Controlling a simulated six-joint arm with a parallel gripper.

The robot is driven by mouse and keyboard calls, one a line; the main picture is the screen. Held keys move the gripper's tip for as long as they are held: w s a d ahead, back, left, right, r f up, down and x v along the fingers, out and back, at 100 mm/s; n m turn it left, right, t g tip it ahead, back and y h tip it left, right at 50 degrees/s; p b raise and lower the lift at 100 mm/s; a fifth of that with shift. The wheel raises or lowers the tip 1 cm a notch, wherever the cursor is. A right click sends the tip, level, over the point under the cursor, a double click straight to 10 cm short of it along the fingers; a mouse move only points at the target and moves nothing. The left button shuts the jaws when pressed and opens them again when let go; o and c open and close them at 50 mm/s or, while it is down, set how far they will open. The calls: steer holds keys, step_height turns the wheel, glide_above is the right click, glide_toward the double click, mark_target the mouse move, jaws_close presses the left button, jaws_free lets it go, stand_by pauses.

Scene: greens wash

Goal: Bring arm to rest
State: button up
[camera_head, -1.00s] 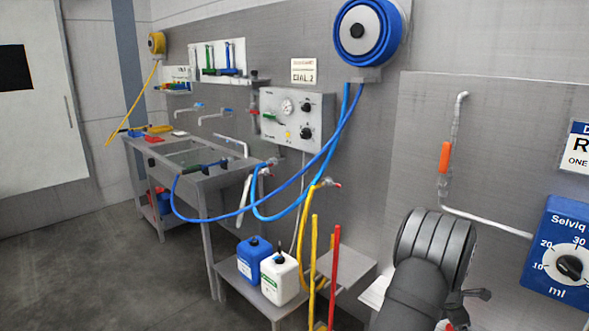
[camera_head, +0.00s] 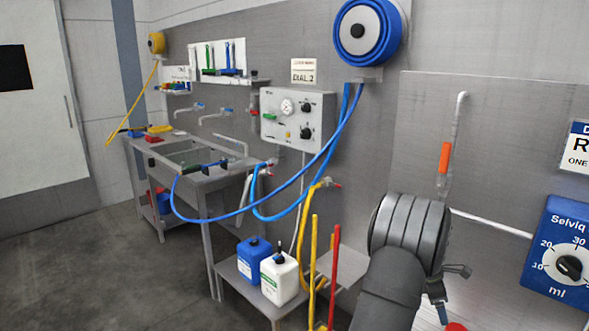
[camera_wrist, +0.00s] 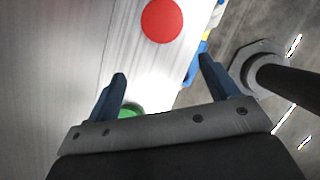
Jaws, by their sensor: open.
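My gripper (camera_wrist: 161,83) shows in the wrist view with its two dark blue fingers apart and nothing between them. Beyond the fingertips is a pale surface with a red disc (camera_wrist: 162,20). A green round thing (camera_wrist: 131,110) is partly hidden behind the left finger. In the head view my arm stands at the lower right, in front of the grey wall panel. The gripper's fingers are not clear there.
A blue dial box (camera_head: 560,255) and a pipe with an orange handle (camera_head: 444,157) are on the wall near my arm. A blue jug (camera_head: 254,262) and a white jug (camera_head: 279,279) stand on a low shelf. The sink bench (camera_head: 215,180) is further left, with open floor before it.

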steer(key=w+a+f+m+g+y, duration=0.1)
steer(key=a+f+m, duration=0.2)
steer(key=a, duration=0.6)
steer(key=a+f+m+g, duration=0.15)
steer(key=a+m, duration=0.25)
steer(key=a, duration=0.5)
steer(key=w+a+f+m+g+y, duration=0.1)
steer(key=a+f+m, duration=0.2)
steer(key=a, duration=0.6)
steer(key=s+a+f+m+y, duration=0.1)
steer(key=s+a+f+m, duration=0.15)
steer(key=a, duration=0.35)
steer(key=s+d+f, duration=0.1)
steer(key=d+f, duration=0.2)
steer(key=f, duration=0.2)
steer(key=shift+s, duration=0.15)
steer(key=shift+d, duration=0.1)
